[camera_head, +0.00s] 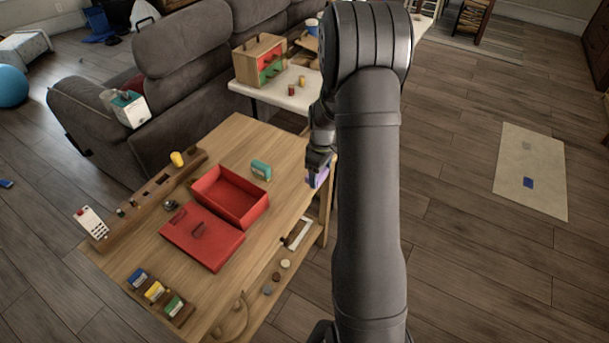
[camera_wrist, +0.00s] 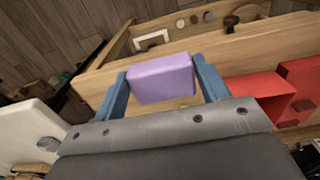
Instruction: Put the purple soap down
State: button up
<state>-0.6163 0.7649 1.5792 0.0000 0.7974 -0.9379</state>
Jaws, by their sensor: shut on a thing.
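The purple soap (camera_wrist: 162,80) is a light purple block between the two blue fingers of my gripper (camera_wrist: 163,82) in the wrist view. My gripper is shut on it. In the head view my gripper (camera_head: 318,172) is at the right edge of the wooden table (camera_head: 265,145), and part of the purple soap (camera_head: 320,178) shows beside the arm. My arm hides part of that area. I cannot tell how high the soap is above the table or whether it touches it.
A red open box (camera_head: 232,195) and its red lid (camera_head: 202,238) lie on the table. A teal block (camera_head: 261,170) stands near the box. A white table (camera_head: 290,95) with a wooden cabinet (camera_head: 259,60) stands behind. Bare wood lies between the teal block and my gripper.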

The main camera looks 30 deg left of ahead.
jog(key=shift+w+d+r, duration=0.15)
jog(key=shift+d+r, duration=0.2)
jog(key=shift+d, duration=0.3)
send_over(241, 208)
notch_tip(241, 208, down, 2)
jog(key=shift+m, duration=0.3)
jog(key=shift+f, duration=4.05)
jog(key=shift+d+f, duration=0.1)
jog(key=shift+f, duration=0.05)
jog(key=o, duration=0.8)
jog(key=shift+c, duration=0.2)
notch_tip(241, 208, up, 12)
